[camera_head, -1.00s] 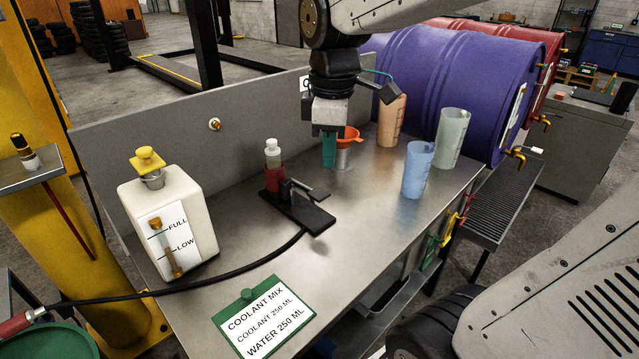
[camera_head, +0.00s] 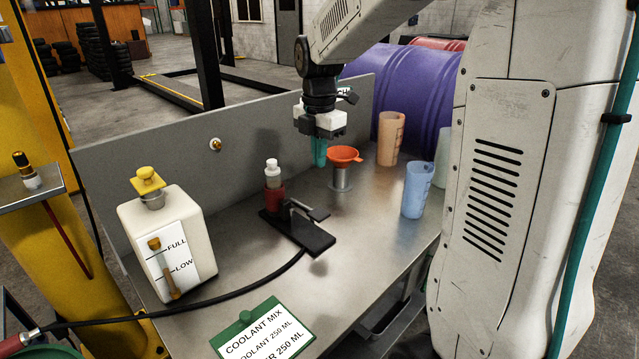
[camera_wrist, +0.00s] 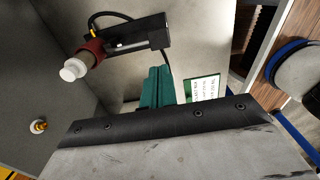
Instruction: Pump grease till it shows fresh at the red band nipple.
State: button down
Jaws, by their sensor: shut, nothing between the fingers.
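An orange funnel (camera_head: 345,154) on a metal cup stands just right of my gripper. Orange (camera_head: 391,140) and blue (camera_head: 417,175) beakers stand further right. A white jug (camera_head: 168,240) and a green-framed coolant card (camera_head: 262,332) are at left and front.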

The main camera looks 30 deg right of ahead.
aim_at(320, 214)
notch_tip(320, 214, down, 13)
jog(key=shift+f, duration=0.2)
jog(key=shift+d, duration=0.1)
dwell(0.4)
